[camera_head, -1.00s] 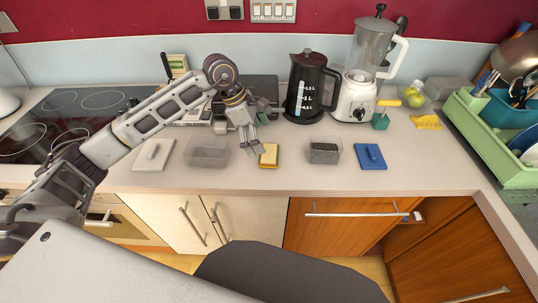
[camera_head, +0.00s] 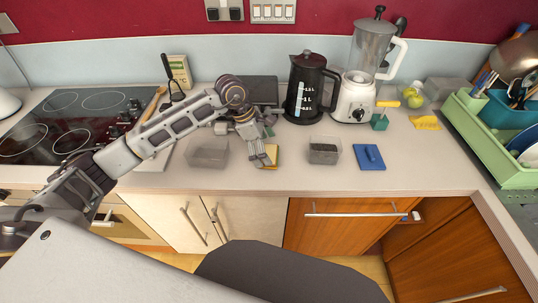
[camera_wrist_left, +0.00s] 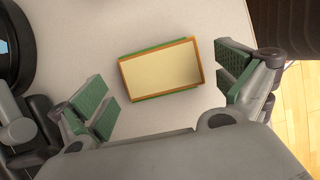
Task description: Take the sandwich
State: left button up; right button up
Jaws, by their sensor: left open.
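In the left wrist view the sandwich (camera_wrist_left: 160,68) lies between and ahead of the two green-padded fingers of the left gripper (camera_wrist_left: 165,92), with a gap on both sides. My right gripper is not in view.
A clear container (camera_head: 206,153) stands left of the sandwich. A container with dark contents (camera_head: 324,151) and a blue lid (camera_head: 369,157) lie to the right. A black kettle (camera_head: 305,90) and a blender (camera_head: 358,95) stand behind. The counter's front edge is close.

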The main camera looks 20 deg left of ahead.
pick_arm(q)
jog(key=shift+x, duration=0.8)
jog(key=c, duration=0.9)
